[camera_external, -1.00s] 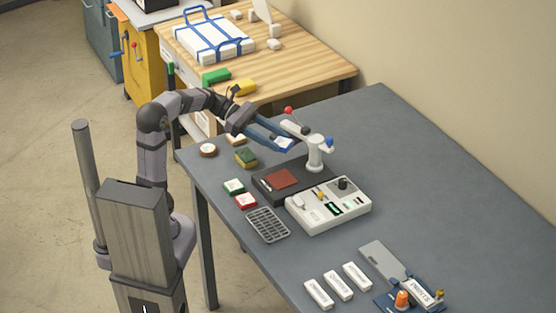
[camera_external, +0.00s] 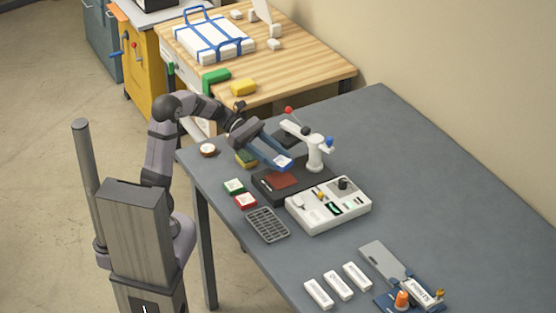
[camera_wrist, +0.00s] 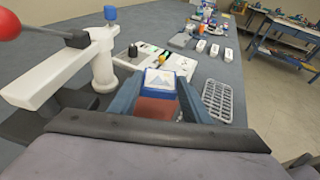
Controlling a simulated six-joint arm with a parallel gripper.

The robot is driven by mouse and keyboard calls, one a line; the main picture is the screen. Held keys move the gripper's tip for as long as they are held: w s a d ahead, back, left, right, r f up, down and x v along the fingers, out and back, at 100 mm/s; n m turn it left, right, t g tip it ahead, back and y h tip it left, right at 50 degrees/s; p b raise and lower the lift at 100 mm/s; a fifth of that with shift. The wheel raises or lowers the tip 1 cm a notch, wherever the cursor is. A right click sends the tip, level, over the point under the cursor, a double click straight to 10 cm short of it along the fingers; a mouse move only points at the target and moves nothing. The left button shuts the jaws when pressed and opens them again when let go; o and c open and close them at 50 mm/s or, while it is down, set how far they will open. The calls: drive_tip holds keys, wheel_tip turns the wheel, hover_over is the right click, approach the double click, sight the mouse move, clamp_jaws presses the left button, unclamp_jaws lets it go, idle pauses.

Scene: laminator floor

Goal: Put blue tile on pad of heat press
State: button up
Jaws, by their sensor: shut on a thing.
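The blue tile (camera_external: 284,162) has a white top face with a faint picture, which shows better in the wrist view (camera_wrist: 160,81). My gripper (camera_external: 281,163) is shut on the tile and holds it above the heat press, over the back part of the red-brown pad. The pad (camera_external: 281,181) lies on the dark base of the heat press (camera_external: 262,193). In the wrist view the pad (camera_wrist: 157,108) shows below and between my fingers. The press's white post and arm (camera_external: 316,152) stand at the right, with the arm swung aside from the pad.
A white control box (camera_external: 330,207) stands right in front of the press. A green tile (camera_external: 233,187), a red tile (camera_external: 245,201) and a dark rack (camera_external: 267,225) lie to the left and front. The press arm carries a red knob (camera_external: 289,110).

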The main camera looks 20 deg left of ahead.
sight(275, 176)
drive_tip(key=shift+f, duration=2.6)
drive_tip(key=shift+f, duration=0.2)
drive_tip(key=o, duration=1.1)
drive_tip(key=shift+r, duration=0.15)
drive_tip(key=shift+r, duration=0.15)
drive_tip(key=shift+w+a, duration=0.2)
drive_tip(key=shift+a, duration=0.15)
drive_tip(key=b+v, duration=0.1)
drive_tip(key=v, duration=1)
drive_tip(key=shift+a+r+b, duration=0.1)
drive_tip(key=shift+a+b, duration=0.05)
drive_tip(key=shift+b, duration=0.2)
